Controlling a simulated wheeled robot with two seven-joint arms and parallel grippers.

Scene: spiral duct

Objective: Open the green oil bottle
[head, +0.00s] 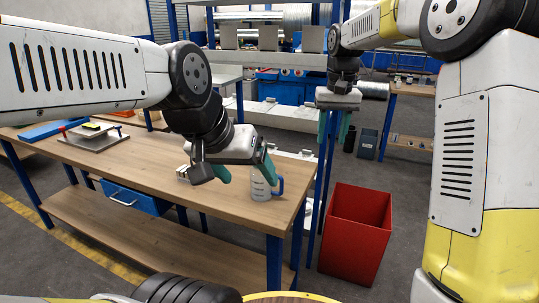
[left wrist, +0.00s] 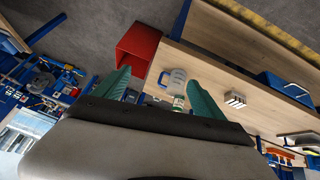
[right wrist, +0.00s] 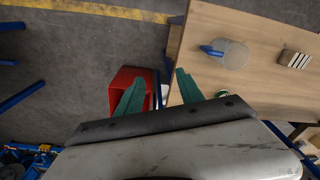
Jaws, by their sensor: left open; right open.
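My left gripper (head: 245,172) is open over the right end of the wooden table, its teal fingers apart. In the left wrist view, a small pale and green item (left wrist: 178,103), probably the top of the green oil bottle, shows between the open fingers. The gripper body hides its lower part. In the right wrist view a green round item (right wrist: 222,93) shows at the table edge, mostly hidden by my right gripper (right wrist: 158,92). My right gripper is open and empty, high above the floor near the red bin. I cannot make out a green bottle in the head view.
A clear jug with a blue handle (head: 261,187) stands near the table's right end. A slotted metal block (right wrist: 295,59) lies beside it. The wooden table (head: 150,160) has a blue drawer. A red bin (head: 352,235) stands on the floor right of it. A blue-framed shelf stands behind.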

